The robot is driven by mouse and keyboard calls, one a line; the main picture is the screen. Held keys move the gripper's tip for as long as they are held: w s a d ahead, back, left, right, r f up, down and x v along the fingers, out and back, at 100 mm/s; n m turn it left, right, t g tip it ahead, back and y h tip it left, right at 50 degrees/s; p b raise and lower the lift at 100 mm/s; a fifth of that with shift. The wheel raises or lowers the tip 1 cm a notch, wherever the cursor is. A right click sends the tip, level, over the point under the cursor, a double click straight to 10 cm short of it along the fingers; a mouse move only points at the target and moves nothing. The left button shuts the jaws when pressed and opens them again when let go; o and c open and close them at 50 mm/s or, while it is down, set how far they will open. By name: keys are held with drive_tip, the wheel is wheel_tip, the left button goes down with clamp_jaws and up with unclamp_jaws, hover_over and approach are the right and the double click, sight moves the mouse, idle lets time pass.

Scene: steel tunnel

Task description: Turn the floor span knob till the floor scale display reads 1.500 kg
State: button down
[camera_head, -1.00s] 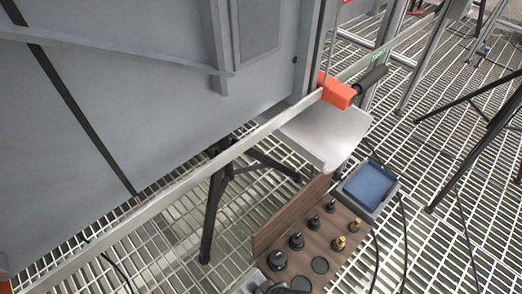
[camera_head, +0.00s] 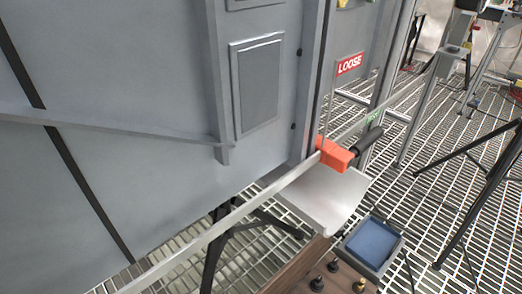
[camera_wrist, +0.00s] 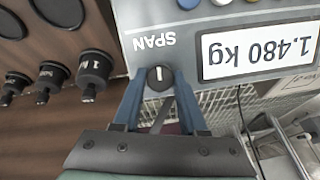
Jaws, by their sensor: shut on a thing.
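In the wrist view, the black span knob (camera_wrist: 159,74) with a white pointer mark sits on a grey panel beside the word SPAN, which shows upside down. My gripper (camera_wrist: 158,88) has its two blue fingers on either side of the knob and is shut on it. The floor scale display (camera_wrist: 258,47), to the right of the knob, appears upside down and reads 1.480 kg. My gripper, the knob and the display's reading do not show in the head view.
Several black weights, one of them (camera_wrist: 95,68) close to the knob, stand on a wooden board (camera_wrist: 40,120). The head view shows a blue-topped grey unit (camera_head: 372,243), an orange block (camera_head: 335,153) on a rail, a LOOSE sign (camera_head: 349,64) and a black tripod (camera_head: 480,180) on the grating.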

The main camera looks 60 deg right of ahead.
drive_tip(key=m+p, duration=0.1)
drive_tip(key=m, duration=0.2)
drive_tip(key=shift+r+m+y, duration=0.1)
drive_tip(key=shift+m+y, duration=0.2)
drive_tip(key=shift+y, duration=0.1)
drive_tip(key=shift+s+m+t+y+p, duration=0.1)
drive_tip(key=shift+m+t+y+p, duration=0.4)
drive_tip(key=shift+m, duration=1.6)
drive_tip(key=shift+c, duration=2.2)
unclamp_jaws()
drive_tip(key=a+p+v, duration=0.1)
drive_tip(key=p+v, duration=0.7)
drive_tip(key=v, duration=0.4)
drive_tip(key=shift+s+d+r, duration=0.3)
drive_tip(key=shift+d, duration=0.05)
